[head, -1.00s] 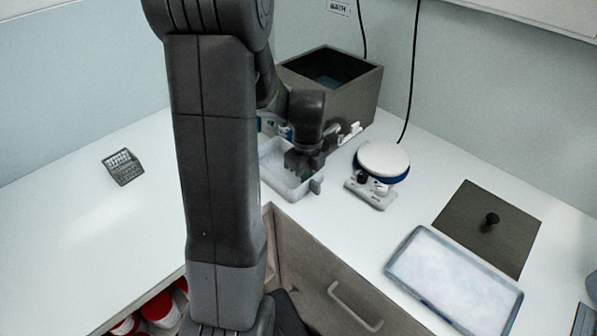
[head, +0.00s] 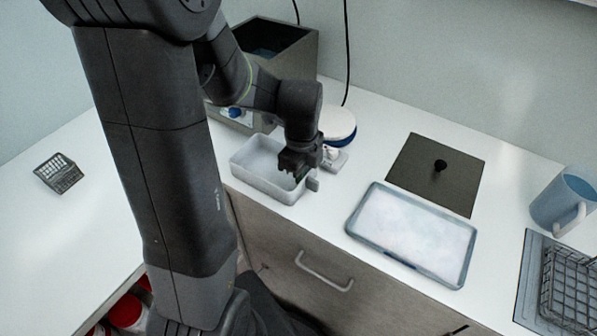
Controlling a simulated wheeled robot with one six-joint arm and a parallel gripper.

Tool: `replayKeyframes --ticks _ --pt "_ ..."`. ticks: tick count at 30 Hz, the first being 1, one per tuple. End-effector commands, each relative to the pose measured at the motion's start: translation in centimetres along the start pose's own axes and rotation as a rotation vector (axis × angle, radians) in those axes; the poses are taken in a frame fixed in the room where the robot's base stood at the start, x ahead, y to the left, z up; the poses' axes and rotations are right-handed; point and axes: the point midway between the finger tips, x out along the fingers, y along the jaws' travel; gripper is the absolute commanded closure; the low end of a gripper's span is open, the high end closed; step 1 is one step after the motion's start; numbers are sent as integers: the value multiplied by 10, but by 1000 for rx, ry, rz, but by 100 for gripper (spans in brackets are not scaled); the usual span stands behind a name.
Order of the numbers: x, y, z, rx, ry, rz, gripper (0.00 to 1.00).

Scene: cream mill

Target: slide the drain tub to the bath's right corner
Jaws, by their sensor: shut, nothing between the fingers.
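The drain tub (head: 240,160) is a whitish open rectangular tub on the white counter, near its front edge, with a small tab at its right end. The bath (head: 298,62) is a dark grey open box behind it, partly hidden by my arm. My gripper (head: 294,174) points down at the tub's right end and looks shut and empty. Its fingertips are at or inside the tub's right wall; contact cannot be told.
A round white-topped device (head: 338,124) stands close behind my gripper, partly hidden. To the right lie a shallow tray (head: 463,280), a dark lid with a knob (head: 405,165), a blue mug (head: 563,200) and a wire rack (head: 570,290). A small basket (head: 58,173) sits left.

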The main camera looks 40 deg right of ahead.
Motion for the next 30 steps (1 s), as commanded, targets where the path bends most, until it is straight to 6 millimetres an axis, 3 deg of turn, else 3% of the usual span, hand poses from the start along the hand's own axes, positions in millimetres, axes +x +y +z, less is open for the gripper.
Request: replayKeyframes --ticks 8,21,30 --pt "-15 -1 0 0 -1 -4 100" --pt "-109 -1 0 0 -2 -5 100" --pt "-137 0 0 0 0 0 100"
